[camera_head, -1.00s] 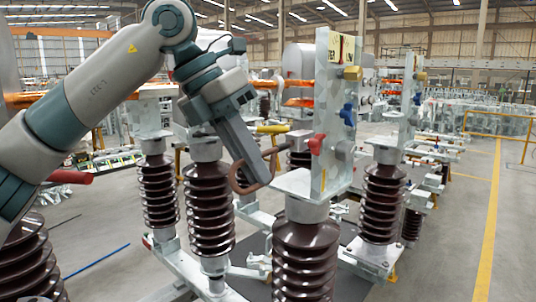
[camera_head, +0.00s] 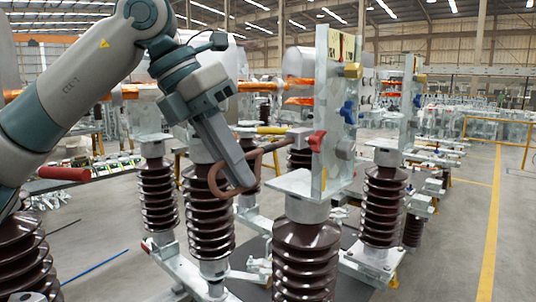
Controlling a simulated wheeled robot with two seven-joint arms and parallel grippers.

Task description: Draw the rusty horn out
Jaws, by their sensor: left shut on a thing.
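The rusty horn (camera_head: 262,152) is a brown rod bent into a loop at its left end. My left gripper (camera_head: 237,184) comes down from the upper left and is shut on the horn at the loop. The horn's straight part runs up and right to a small grey block (camera_head: 298,138) beside the upright metal plate (camera_head: 334,115). The rod's right end meets this block in the picture; I cannot tell whether it sits inside it. My right gripper is out of view.
The plate carries a red knob (camera_head: 316,141), a blue knob (camera_head: 347,112) and a yellow one (camera_head: 352,71). It stands on a brown ribbed insulator (camera_head: 306,255). Another insulator (camera_head: 209,220) stands just below my gripper. Open floor lies at the right.

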